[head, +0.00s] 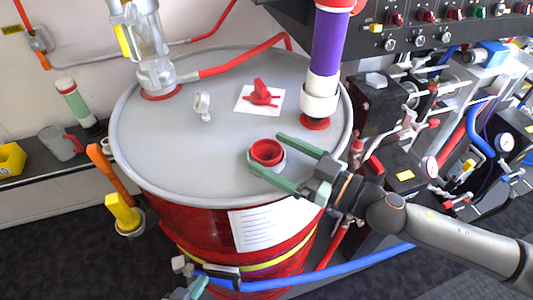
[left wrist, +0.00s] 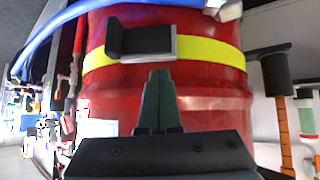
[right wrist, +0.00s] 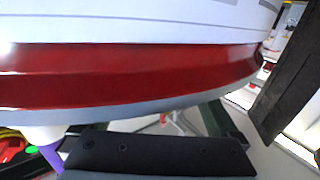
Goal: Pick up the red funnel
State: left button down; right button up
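A round, open-topped red piece (head: 267,150), which I take for the red funnel, sits near the front edge of the grey drum lid (head: 160,140). My right gripper (head: 266,154) is open, its two green fingers on either side of this red piece. I cannot tell whether they touch it. In the right wrist view the fingers are wide apart, and the funnel is not clearly visible there. My left gripper (left wrist: 158,76) is shut and empty, low in front of the red drum (left wrist: 205,95). Only part of it shows at the bottom of the head view.
A red handle-like piece (head: 261,94) lies on a white sheet on the lid. A purple-and-white pipe (head: 327,50) and a clear pump column (head: 150,50) stand on the lid. A panel with valves and gauges (head: 420,30) is at right. A shelf with a mug (head: 60,142) is at left.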

jog(key=c, duration=1.2)
jog(key=shift+o, duration=0.2)
